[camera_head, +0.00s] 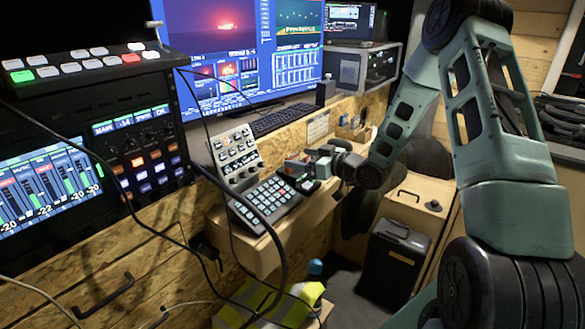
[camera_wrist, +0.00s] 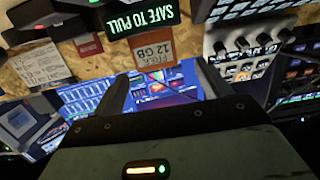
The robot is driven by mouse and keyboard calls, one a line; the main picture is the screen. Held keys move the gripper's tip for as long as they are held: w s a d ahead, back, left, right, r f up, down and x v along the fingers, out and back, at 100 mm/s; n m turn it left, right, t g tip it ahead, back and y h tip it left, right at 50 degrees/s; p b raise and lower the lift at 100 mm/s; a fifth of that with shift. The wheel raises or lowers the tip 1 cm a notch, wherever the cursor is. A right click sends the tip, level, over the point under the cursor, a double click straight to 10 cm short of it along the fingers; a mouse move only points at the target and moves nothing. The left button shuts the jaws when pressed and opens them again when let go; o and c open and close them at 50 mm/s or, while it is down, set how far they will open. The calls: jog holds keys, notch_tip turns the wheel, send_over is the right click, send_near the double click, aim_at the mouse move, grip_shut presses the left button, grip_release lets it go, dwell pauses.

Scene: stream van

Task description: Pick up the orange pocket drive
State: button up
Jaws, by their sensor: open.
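In the wrist view, an orange-brown block (camera_wrist: 153,53) with lettering that seems to read "FREE 12 GB" is probably the orange pocket drive. It lies just below a dark sign (camera_wrist: 140,20) reading "SAFE TO PULL". My gripper (camera_wrist: 165,84) is open and empty, its two dark fingers apart. The block shows beyond the fingertips, between their lines, and does not appear to touch them. In the head view my gripper (camera_head: 307,168) is over the ledge by the keypad, and I cannot make out the drive there.
A keypad console (camera_head: 264,203) and a knob panel (camera_head: 236,154) stand left of my gripper. A dark red block (camera_wrist: 88,45) and a paper note (camera_wrist: 41,64) are left of the orange-brown one. Monitors (camera_head: 240,50) stand behind. Loose cables hang in front.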

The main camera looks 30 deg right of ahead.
aim_at(295, 156)
jog(key=x, duration=0.4)
jog(key=shift+w+d+f, duration=0.1)
jog(key=shift+w+d, duration=0.05)
jog(key=shift+w, duration=0.1)
jog(key=c, duration=1.1)
